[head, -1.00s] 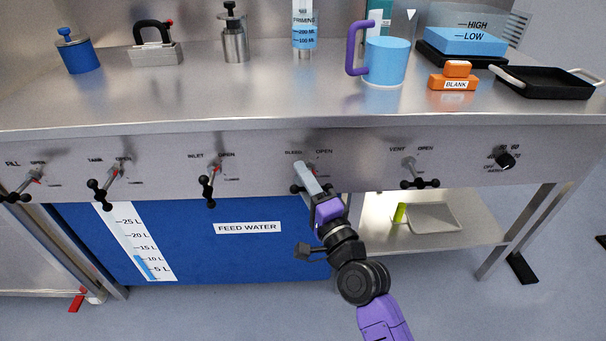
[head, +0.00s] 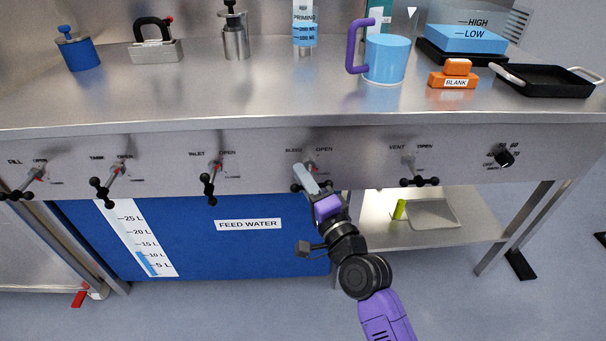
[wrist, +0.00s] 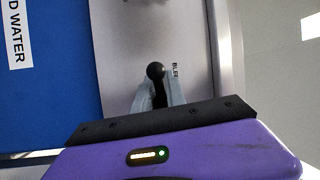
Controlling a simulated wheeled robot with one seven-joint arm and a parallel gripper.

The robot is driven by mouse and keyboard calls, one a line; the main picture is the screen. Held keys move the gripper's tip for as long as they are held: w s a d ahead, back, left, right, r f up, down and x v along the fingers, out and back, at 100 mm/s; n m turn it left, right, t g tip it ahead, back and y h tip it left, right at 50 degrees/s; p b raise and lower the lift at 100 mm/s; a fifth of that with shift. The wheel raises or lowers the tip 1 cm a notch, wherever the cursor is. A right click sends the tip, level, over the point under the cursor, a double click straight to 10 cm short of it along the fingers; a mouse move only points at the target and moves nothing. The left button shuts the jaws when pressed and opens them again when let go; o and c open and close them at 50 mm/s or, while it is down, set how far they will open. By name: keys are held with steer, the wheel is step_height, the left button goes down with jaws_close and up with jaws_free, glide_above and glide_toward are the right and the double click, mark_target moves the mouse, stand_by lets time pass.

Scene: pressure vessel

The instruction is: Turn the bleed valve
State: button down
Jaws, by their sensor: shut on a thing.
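The bleed valve (head: 312,167) sits on the steel front panel under the "BLEED" and "OPEN" labels, with a red mark at its hub. My gripper (head: 304,180) is at this valve and covers most of its handle in the head view. In the wrist view, my gripper (wrist: 158,95) has its grey fingers on either side of the black handle, shut on it. The black ball end of the bleed valve handle (wrist: 156,71) shows between the fingertips. The handle's exact angle is hidden by the fingers.
The inlet valve (head: 208,184) is to the left and the vent valve (head: 418,181) to the right on the same panel. A blue feed water tank (head: 200,250) stands below. The counter edge (head: 250,125) overhangs above. A lower shelf (head: 380,235) is at right.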

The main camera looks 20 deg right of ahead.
steer(key=n+p, duration=0.1)
steer(key=p, duration=0.1)
steer(key=n+g+p, duration=0.1)
steer(key=n, duration=0.1)
steer(key=n+g+p, duration=0.1)
steer(key=n+p, duration=0.1)
steer(key=shift+r+p, duration=0.25)
steer(key=shift+p, duration=0.1)
steer(key=shift+d+f+n+g+h+p, duration=0.25)
steer(key=shift+n+g+h+p, duration=0.35)
steer(key=shift+n+p, duration=1.15)
steer(key=shift+f+n+g+h+p, duration=0.3)
steer(key=shift+n+g+h+p, duration=0.55)
steer(key=shift+p, duration=1.4)
steer(key=shift+d+f+n+g+h+p, duration=0.15)
steer(key=shift+f+n+g+h+p, duration=0.25)
steer(key=shift+n+p, duration=1.45)
steer(key=c, duration=1.5)
jaws_free()
steer(key=shift+o, duration=0.2)
steer(key=shift+s, duration=0.1)
steer(key=shift+d+f, duration=0.1)
steer(key=shift+s, duration=0.1)
